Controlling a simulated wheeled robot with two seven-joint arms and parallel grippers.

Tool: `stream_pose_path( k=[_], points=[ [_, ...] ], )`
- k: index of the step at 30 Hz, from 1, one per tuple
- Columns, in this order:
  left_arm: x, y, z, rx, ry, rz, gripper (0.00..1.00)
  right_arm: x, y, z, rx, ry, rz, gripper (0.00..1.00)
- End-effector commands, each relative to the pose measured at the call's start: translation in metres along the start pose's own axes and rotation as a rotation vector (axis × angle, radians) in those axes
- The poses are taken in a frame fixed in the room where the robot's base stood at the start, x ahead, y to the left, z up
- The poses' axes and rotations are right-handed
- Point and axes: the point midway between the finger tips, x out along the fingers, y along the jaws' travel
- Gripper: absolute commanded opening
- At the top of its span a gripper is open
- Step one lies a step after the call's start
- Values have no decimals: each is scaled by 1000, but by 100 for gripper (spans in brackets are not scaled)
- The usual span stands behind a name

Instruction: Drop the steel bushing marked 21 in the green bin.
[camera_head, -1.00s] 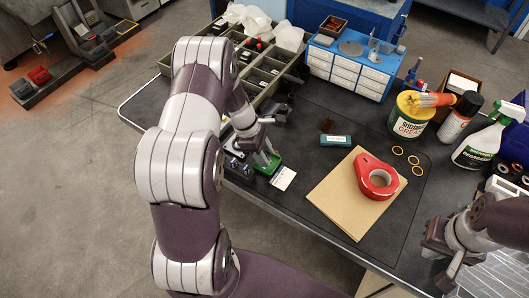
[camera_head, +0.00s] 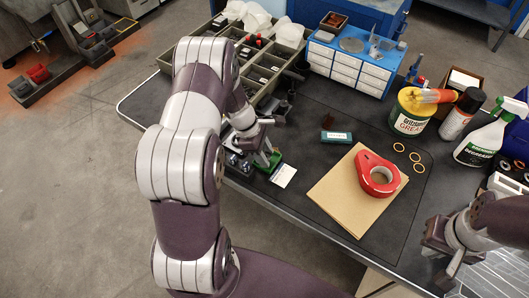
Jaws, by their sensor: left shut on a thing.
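My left gripper (camera_head: 264,157) points down over a small green bin (camera_head: 276,160) near the table's front left edge. It is shut on a small part, mostly hidden by the fingers, whose marking I cannot read. The gripper and arm cover much of the green bin. Several small dark and metallic pieces (camera_head: 236,161) sit just left of the bin, partly behind my arm; no number on them is readable. My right gripper (camera_head: 440,262) is low at the right near the table's front edge, away from these things; its jaw opening is not clear.
A white card (camera_head: 283,175) lies beside the bin. A brown pad (camera_head: 335,211) carries a red tape roll (camera_head: 378,176). A teal box (camera_head: 336,137) lies behind. A compartment tray (camera_head: 268,62) and blue drawer unit (camera_head: 348,68) stand farther back. Bottles and a grease tub (camera_head: 408,115) crowd the right.

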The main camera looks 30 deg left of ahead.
Motion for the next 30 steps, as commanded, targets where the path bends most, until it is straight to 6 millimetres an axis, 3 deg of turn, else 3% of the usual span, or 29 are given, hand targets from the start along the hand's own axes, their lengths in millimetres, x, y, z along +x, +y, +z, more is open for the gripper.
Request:
stream_pose_path(
  k=[5, 6, 8, 16, 19, 30],
  points=[
    [0, 0, 0, 0, 0, 0, 6, 0, 0, 0, 0, 0, 0, 0],
    [0, 0, 0, 0, 0, 0, 48, 0, 0, 0, 0, 0, 0, 0],
    [0, 0, 0, 0, 0, 0, 68, 0, 0, 0, 0, 0, 0, 0],
    [-1, 0, 0, 0, 0, 0, 68, 0, 0, 0, 0, 0, 0, 0],
    [-9, 1, 0, 0, 1, 3, 68, -1, 0, 0, 0, 0, 0, 0],
    [-102, 1, 0, 0, 1, 5, 68, -4, 0, 0, 0, 0, 0, 0]
  ],
)
